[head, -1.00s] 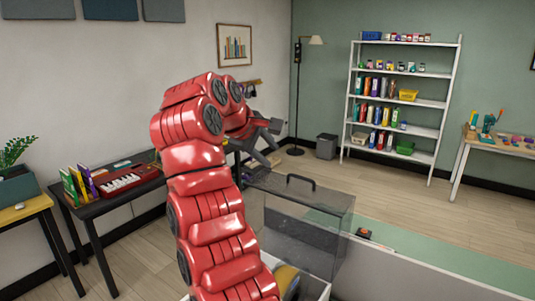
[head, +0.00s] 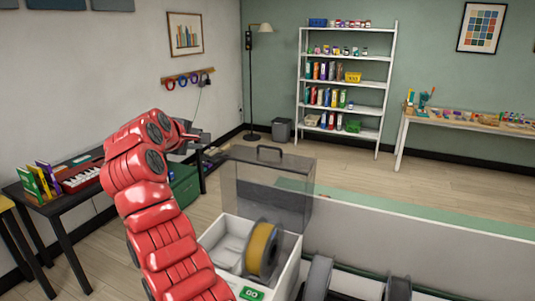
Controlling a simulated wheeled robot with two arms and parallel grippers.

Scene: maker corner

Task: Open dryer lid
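The dryer is a white open-topped box (head: 213,238) at the bottom middle of the head view, with a green GO label on its front. A spool of yellow filament (head: 262,250) stands in it. Its smoky clear lid (head: 290,198), with a black handle (head: 268,152) on top, stands up beyond the box, so the box's inside shows uncovered. My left gripper (head: 196,137) is dark, at the end of the red arm, left of the lid and apart from it. The arm's wrist partly hides it, and its fingers are unclear. My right gripper is out of view.
A black table (head: 62,212) with books and a red keyboard is at left. A white shelf (head: 378,110) stands at the back.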

